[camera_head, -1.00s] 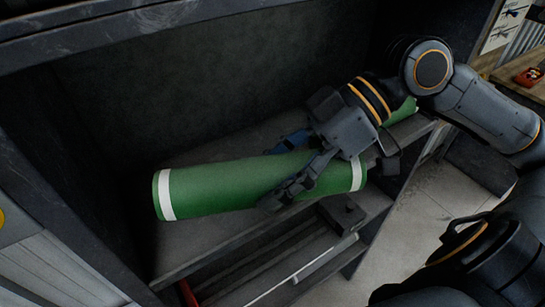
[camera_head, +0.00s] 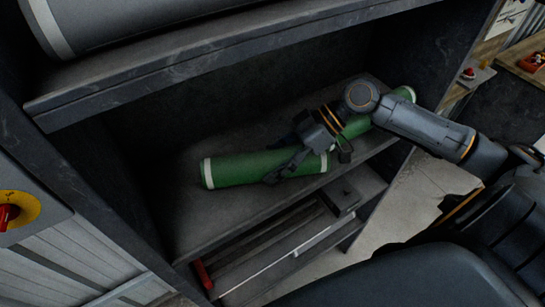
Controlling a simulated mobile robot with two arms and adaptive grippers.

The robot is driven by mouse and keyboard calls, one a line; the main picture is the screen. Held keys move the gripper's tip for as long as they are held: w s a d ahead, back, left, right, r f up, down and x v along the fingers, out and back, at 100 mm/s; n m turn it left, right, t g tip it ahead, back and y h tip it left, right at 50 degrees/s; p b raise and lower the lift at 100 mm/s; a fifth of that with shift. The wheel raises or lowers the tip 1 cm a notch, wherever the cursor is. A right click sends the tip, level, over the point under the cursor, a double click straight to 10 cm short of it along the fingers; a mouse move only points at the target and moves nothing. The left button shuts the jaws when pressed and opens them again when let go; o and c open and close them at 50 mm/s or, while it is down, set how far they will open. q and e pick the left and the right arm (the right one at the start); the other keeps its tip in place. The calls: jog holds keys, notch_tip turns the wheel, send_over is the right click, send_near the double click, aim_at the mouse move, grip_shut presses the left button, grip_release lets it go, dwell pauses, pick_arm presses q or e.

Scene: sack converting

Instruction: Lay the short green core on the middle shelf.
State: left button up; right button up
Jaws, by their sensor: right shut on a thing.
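A short green core (camera_head: 235,169) with white end bands lies lengthwise over the middle shelf (camera_head: 215,225), near its front. My right gripper (camera_head: 279,162) is shut around the core near its right end, one finger in front and the other mostly hidden behind. I cannot tell whether the core touches the shelf board. My left gripper is not in view.
A second green core (camera_head: 403,95) lies at the shelf's right end, partly hidden by my right arm. A large grey roll (camera_head: 110,18) is on the upper shelf (camera_head: 200,62). Below are a dark block (camera_head: 340,195) and a red-ended bar (camera_head: 203,275). The shelf's left part is bare.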

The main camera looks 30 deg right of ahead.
jog(key=shift+f, duration=0.2)
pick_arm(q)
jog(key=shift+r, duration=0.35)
pick_arm(e)
jog(key=shift+f, duration=0.15)
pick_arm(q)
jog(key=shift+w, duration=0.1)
pick_arm(e)
jog(key=shift+f, duration=0.1)
jog(key=o, duration=1.5)
jog(key=shift+c, duration=0.2)
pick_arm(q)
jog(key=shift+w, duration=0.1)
